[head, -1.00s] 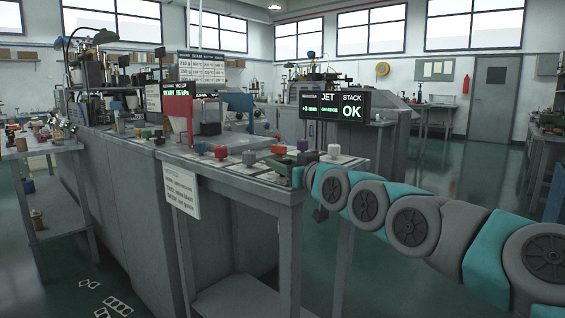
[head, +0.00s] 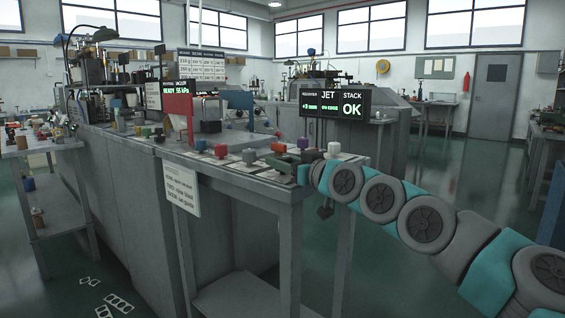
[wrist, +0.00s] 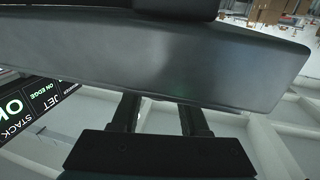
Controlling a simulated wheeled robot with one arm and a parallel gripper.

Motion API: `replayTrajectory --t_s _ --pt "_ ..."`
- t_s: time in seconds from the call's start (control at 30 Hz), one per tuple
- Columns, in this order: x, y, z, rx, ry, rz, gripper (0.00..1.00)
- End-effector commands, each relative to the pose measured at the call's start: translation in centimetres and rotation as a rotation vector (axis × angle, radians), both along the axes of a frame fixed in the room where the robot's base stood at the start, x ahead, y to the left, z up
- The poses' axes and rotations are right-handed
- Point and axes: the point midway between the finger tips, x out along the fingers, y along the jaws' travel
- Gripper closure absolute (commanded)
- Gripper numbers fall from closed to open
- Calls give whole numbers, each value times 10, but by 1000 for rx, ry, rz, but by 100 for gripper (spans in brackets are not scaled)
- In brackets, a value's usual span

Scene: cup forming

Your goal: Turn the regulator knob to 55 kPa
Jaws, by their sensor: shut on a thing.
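My gripper (head: 301,174) is at the right end of the bench's near edge, below a row of coloured knobs. In the wrist view my two fingers (wrist: 158,118) stand apart, their tips against a wide dark grey piece (wrist: 160,60) that fills the picture. It appears to be the regulator knob seen very close; its markings do not show. In the head view the held part is hidden by my gripper and arm. A display (head: 178,87) at the back left shows READY and a small value that looks like 55 kPa.
Open floor (head: 410,280) lies to the right.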

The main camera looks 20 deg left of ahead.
Motion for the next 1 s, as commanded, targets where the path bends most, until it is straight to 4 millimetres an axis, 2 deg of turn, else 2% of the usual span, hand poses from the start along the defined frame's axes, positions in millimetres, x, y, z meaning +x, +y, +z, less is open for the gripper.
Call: replayTrajectory --t_s 0.17,0.2,0.43,0.77,1.0 --pt "0 -1 5 6 -5 -3 100" --pt "0 -1 5 5 -5 -3 51" --pt "0 -1 3 3 -3 -2 26" --pt "-1 -2 1 1 -2 -1 26" --pt "-10 -19 1 2 -4 -4 26"
